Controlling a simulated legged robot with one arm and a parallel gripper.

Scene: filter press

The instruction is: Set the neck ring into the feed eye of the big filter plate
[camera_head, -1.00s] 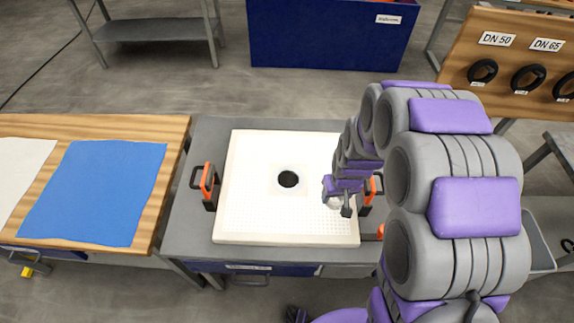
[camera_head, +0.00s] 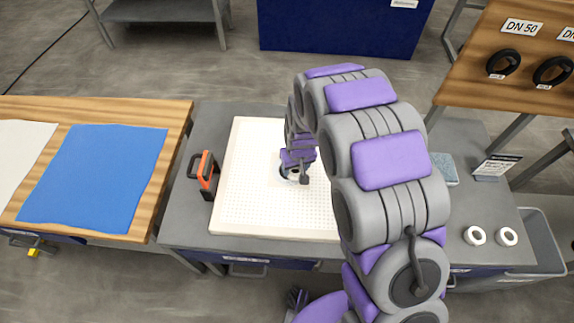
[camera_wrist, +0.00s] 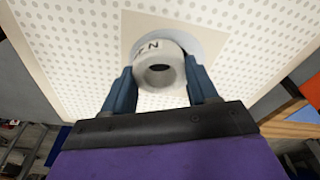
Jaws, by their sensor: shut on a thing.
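The big filter plate (camera_head: 235,205) is a white, dotted square lying on the grey bench. My gripper (camera_head: 297,174) is over the middle of the plate, at the feed eye, which my arm and the ring mostly hide. In the wrist view, my gripper (camera_wrist: 162,88) is shut on the white neck ring (camera_wrist: 146,64), one blue-grey finger on each side. The ring has dark letters on its side, and its open bore faces the camera. Behind it is a pale round patch (camera_wrist: 205,38) in a smooth square of the plate. I cannot tell whether the ring touches the eye.
An orange-and-black clamp (camera_head: 207,177) stands at the plate's left edge. Two white rings (camera_head: 475,236) (camera_head: 507,237) lie on the bench at right, near a small sign (camera_head: 497,166). A wooden table with a blue cloth (camera_head: 95,175) is at left. A board with black rings (camera_head: 505,64) stands back right.

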